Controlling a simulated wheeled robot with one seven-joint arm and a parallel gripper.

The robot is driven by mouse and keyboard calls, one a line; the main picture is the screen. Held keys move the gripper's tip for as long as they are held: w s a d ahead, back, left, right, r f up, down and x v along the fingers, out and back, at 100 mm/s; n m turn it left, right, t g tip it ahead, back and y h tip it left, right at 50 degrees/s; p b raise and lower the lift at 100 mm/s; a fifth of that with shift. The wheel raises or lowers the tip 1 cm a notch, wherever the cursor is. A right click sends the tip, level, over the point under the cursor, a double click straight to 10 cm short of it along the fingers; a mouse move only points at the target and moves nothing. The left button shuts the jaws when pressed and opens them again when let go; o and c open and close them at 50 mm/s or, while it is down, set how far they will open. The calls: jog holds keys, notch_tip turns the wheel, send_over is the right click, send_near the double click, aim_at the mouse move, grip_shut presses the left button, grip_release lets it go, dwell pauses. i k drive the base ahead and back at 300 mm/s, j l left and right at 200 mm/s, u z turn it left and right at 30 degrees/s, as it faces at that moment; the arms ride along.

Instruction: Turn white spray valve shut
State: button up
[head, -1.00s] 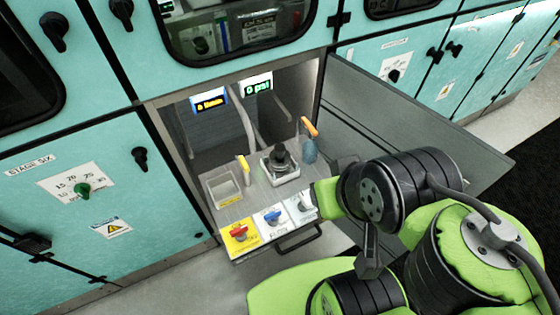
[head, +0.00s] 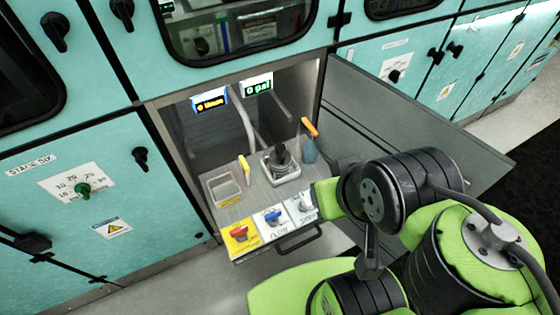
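The white spray valve (head: 303,205) sits on the white panel at the right end of a row of valves on the front of the pulled-out tray. My arm's end reaches in from the right, and its green last link is close beside the white valve. The gripper's fingers are hidden behind my own arm, so I cannot tell whether they touch the valve. The blue valve (head: 273,216) is on a white panel to its left, and the red valve (head: 239,234) is on a yellow panel at the far left.
The tray (head: 262,187) also carries a clear bin (head: 223,187), a yellow-topped item (head: 244,168), a black-knobbed device (head: 281,160) and an orange-topped spray bottle (head: 309,146). Displays (head: 210,102) hang behind.

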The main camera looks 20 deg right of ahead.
aim_at(306, 203)
jog(key=j+u, duration=0.2)
jog(key=u, duration=0.25)
jog(key=i+j+u, duration=0.1)
jog(key=u, duration=0.3)
jog(key=i+j+u, duration=0.1)
jog(key=u, duration=0.35)
jog(key=j, duration=0.1)
